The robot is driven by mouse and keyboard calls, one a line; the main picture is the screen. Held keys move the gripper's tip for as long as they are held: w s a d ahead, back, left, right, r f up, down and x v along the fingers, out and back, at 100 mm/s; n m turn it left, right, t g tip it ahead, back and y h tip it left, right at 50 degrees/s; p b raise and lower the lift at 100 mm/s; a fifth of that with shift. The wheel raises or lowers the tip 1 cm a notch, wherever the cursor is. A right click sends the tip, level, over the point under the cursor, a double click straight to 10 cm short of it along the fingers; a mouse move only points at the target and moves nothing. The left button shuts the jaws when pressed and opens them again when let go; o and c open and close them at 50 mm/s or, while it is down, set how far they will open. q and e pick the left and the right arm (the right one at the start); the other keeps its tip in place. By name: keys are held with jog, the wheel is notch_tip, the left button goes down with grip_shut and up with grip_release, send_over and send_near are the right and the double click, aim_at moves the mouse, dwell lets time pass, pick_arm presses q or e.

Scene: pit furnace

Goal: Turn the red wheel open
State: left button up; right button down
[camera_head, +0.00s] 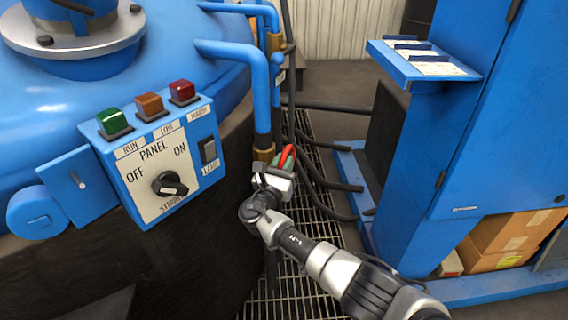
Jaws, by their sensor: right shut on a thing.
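The red wheel (287,154) shows as a small red piece, with a bit of green beside it, by the brass fitting at the foot of the blue pipe (262,95). My right gripper (281,171) is at the wheel and shut on it. The gripper hides most of the wheel, so its turn angle cannot be told. My right arm reaches up from the lower right. My left gripper is not in view.
A control panel (150,180) with lamps and a black knob (169,184) is on the blue furnace (60,100) at left. Black hoses (325,180) run over the floor grating (300,230). A blue cabinet (490,120) stands at right, with cardboard boxes (510,235) low down.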

jog(key=c, duration=1.1)
grip_release()
jog(key=shift+s+a, duration=0.1)
jog(key=shift+s+a+f, duration=0.1)
jog(key=shift+s+a, duration=0.05)
jog(key=shift+s, duration=0.1)
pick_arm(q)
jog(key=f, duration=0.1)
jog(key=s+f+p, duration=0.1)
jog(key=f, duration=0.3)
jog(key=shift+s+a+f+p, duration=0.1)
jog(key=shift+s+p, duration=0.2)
pick_arm(e)
jog(key=v, duration=1)
